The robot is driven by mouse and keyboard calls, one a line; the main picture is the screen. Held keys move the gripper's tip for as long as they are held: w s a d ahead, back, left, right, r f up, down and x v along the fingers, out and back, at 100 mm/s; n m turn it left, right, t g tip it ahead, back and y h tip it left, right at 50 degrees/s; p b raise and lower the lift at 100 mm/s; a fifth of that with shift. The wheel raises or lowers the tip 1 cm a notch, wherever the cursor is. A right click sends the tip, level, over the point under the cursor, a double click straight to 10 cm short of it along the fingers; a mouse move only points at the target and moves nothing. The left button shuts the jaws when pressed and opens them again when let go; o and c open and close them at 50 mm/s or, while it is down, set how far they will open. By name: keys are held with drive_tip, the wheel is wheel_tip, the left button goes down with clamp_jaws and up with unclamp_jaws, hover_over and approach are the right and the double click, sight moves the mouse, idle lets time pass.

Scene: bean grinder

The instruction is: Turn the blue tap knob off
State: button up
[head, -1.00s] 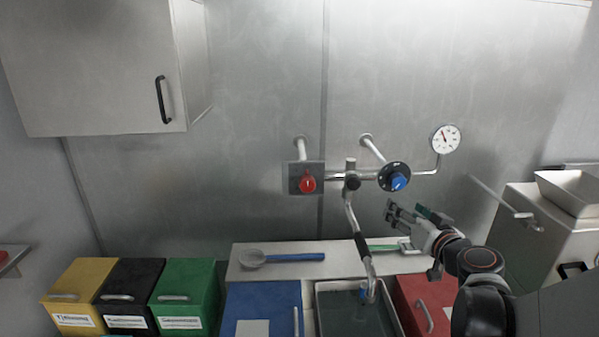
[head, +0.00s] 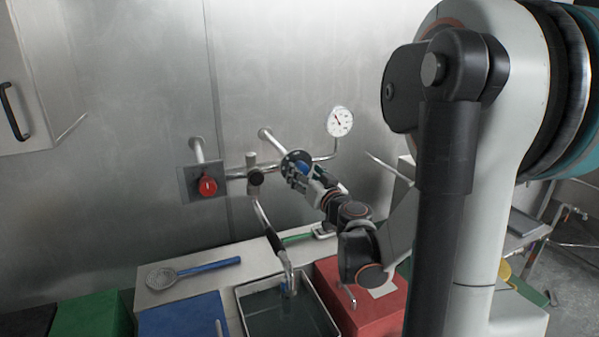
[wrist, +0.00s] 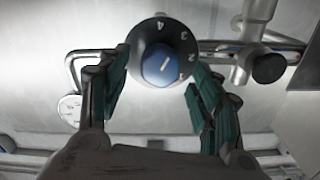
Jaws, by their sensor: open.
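The blue tap knob (head: 302,168) sits on a black round dial on the wall pipe, partly hidden by my gripper in the head view. In the wrist view the blue knob (wrist: 161,67) has a white mark slanting up and right. White numbers run along the black dial (wrist: 154,33) around it. My gripper (wrist: 159,82) is open, with one green-padded finger on each side of the knob. Gaps show between fingers and knob, so it is not held. In the head view my gripper (head: 304,178) is right at the dial.
A red knob (head: 207,186) on a square plate is to the left. A pressure gauge (head: 340,121) is above right. The faucet (head: 270,233) hangs over a water-filled sink (head: 249,296). A red box (head: 338,287) stands right of it, and a blue-handled strainer (head: 168,277) lies left.

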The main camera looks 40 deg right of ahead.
sight(302, 171)
drive_tip(key=shift+x, duration=1.6)
drive_tip(key=c, duration=1.1)
